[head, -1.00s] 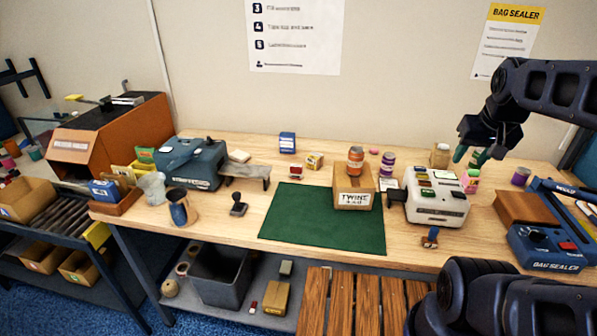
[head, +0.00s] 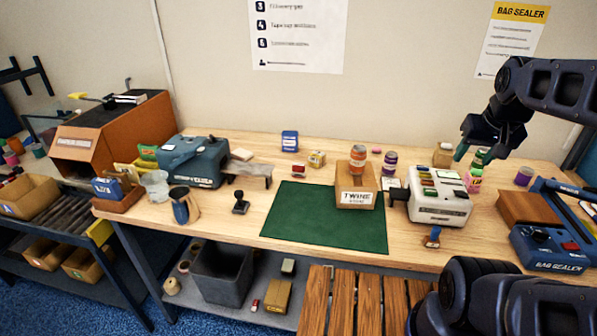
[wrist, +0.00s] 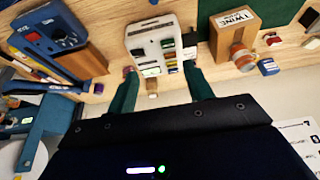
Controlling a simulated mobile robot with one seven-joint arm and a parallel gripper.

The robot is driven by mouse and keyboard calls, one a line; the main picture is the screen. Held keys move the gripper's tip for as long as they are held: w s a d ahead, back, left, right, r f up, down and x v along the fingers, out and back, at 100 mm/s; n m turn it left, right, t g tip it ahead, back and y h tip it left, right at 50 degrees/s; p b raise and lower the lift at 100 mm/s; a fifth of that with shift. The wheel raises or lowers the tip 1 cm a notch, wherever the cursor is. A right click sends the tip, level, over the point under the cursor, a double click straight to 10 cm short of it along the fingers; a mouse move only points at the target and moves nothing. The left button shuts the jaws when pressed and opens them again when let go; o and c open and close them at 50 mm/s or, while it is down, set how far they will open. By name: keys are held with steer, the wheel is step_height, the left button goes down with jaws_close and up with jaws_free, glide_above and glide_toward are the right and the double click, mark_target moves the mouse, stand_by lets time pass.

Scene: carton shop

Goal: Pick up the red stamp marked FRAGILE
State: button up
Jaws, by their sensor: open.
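No lettering reading FRAGILE can be made out in either view. A small red-and-white block (head: 298,170) lies on the table behind the green mat; I cannot tell whether it is the red stamp. A dark upright stamp-like object (head: 240,203) stands left of the mat. A small blue-handled piece with a brown base (head: 432,239) stands near the front edge. My gripper (head: 473,156) is open and empty, above the back right of the table by the grey-white machine; its green fingers show apart in the wrist view (wrist: 160,72).
The grey-white machine (head: 440,207) and the TWINE box (head: 355,198) with cans near it crowd the right half. The bag sealer (head: 550,248) stands at the far right. The green mat (head: 320,222) is mostly bare. The wall is close behind the table.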

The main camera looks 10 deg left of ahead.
steer(key=w+a+r+n+g, duration=0.15)
steer(key=w+a+n, duration=0.5)
steer(key=w, duration=0.65)
steer(key=n+g, duration=0.3)
steer(key=n, duration=0.8)
glide_above(299, 164)
step_height(299, 164, down, 21)
steer(key=shift+d+f, duration=0.1)
steer(key=shift+d, duration=0.05)
steer(key=shift+f, duration=0.4)
steer(key=f, duration=1)
steer(key=shift+a+f, duration=0.1)
steer(key=shift+a, duration=0.1)
steer(key=shift+c, duration=0.2)
